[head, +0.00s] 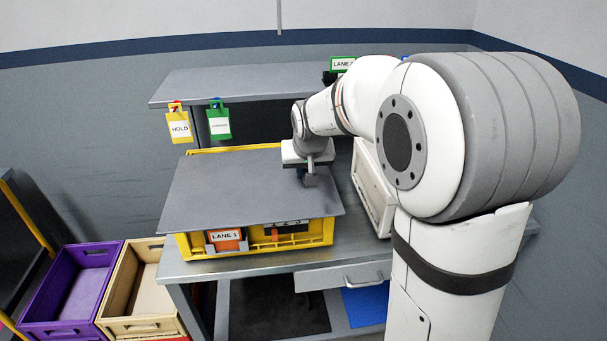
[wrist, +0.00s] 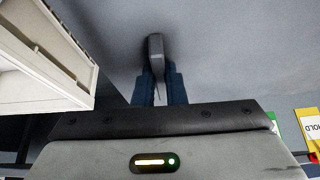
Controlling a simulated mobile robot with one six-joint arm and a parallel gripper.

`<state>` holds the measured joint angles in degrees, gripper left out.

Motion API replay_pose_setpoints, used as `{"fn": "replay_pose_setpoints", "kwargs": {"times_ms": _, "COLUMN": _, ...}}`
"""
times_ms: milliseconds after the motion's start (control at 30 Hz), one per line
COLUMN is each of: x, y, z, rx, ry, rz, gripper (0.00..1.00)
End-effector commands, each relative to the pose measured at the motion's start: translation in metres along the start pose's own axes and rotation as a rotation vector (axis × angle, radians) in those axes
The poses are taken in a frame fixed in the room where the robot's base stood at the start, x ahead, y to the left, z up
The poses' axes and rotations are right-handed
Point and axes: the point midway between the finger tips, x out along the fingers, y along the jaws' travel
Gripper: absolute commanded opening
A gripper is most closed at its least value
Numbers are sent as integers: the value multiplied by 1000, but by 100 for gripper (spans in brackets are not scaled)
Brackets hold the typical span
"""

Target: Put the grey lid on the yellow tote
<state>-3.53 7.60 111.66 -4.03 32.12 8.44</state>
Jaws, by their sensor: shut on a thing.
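The grey lid (head: 235,190) is a flat sheet lying over the yellow tote (head: 312,236) on the workbench. The tote's front wall and part of its back rim show, and the rest is under the lid. My gripper (head: 309,180) is over the lid's right part, shut on the lid's handle. In the wrist view the dark fingers of my gripper (wrist: 158,88) close around the grey handle (wrist: 156,50), with the lid's grey surface (wrist: 220,50) filling the background. I cannot tell whether the lid is fully seated on the rim.
A cream crate (head: 374,188) stands close right of the tote; it also shows in the wrist view (wrist: 45,50). A raised shelf (head: 235,85) behind carries yellow and green tags (head: 179,126). Purple (head: 75,285) and tan (head: 145,295) crates stand lower left.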

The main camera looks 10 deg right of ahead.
Motion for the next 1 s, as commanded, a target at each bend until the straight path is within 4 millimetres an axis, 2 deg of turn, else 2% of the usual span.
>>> {"fn": "replay_pose_setpoints", "kwargs": {"times_ms": 600, "x": 27, "y": 0, "z": -53, "rx": 3, "ry": 2, "rz": 0, "gripper": 0}}
{"fn": "replay_pose_setpoints", "kwargs": {"times_ms": 1000, "x": 35, "y": 1, "z": -67, "rx": 3, "ry": 2, "rz": 0, "gripper": 0}}
